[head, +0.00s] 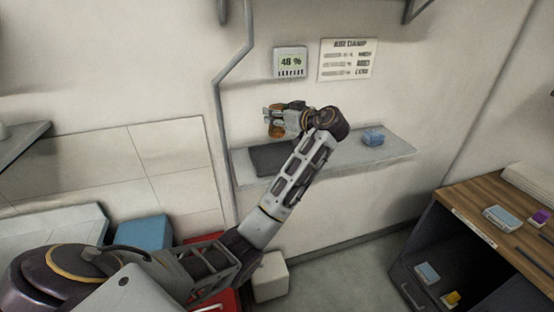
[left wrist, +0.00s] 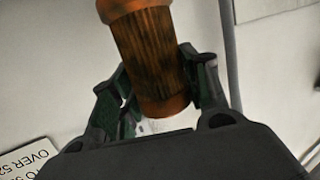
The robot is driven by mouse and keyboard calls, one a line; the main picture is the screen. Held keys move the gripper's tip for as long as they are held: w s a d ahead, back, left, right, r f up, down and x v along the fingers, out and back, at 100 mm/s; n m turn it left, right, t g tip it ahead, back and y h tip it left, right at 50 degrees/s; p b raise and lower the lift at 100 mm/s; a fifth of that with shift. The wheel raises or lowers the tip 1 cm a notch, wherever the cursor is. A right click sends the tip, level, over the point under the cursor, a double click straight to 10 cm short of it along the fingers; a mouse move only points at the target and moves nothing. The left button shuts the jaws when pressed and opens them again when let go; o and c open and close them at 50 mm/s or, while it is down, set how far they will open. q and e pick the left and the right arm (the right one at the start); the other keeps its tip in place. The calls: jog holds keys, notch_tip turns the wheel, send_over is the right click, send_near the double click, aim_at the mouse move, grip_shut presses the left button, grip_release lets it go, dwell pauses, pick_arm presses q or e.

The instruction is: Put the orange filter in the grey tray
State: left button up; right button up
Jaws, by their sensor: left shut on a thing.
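The orange filter (head: 276,130) is a ribbed orange-brown cylinder. In the left wrist view the filter (left wrist: 150,55) stands between the two fingers, with its wider cap at the top of the picture. My left gripper (head: 273,119) is shut on it and holds it in front of the wall, above the left part of the wall shelf. The gripper's fingers (left wrist: 158,85) press on both sides of the filter. A flat dark grey piece (head: 272,160) lies on the shelf below; it may be the grey tray, but its rim is not clear. My right gripper is out of view.
The wall shelf (head: 370,151) carries a small blue item (head: 372,137) at its right. A display reading 48 % (head: 290,62) and a paper notice (head: 347,60) hang above. A pipe (head: 218,120) runs down the wall at left. A wooden-topped cabinet (head: 500,205) stands at right.

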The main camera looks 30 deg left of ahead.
aim_at(282, 132)
pick_arm(q)
jog(key=shift+f, duration=0.1)
notch_tip(282, 132, down, 5)
jog(key=shift+r+p, duration=0.15)
jog(key=shift+p, duration=0.4)
jog(key=shift+f, duration=0.65)
jog(key=shift+f+p, duration=0.45)
jog(key=shift+f, duration=1.45)
jog(key=o, duration=1.1)
jog(key=shift+f, duration=0.1)
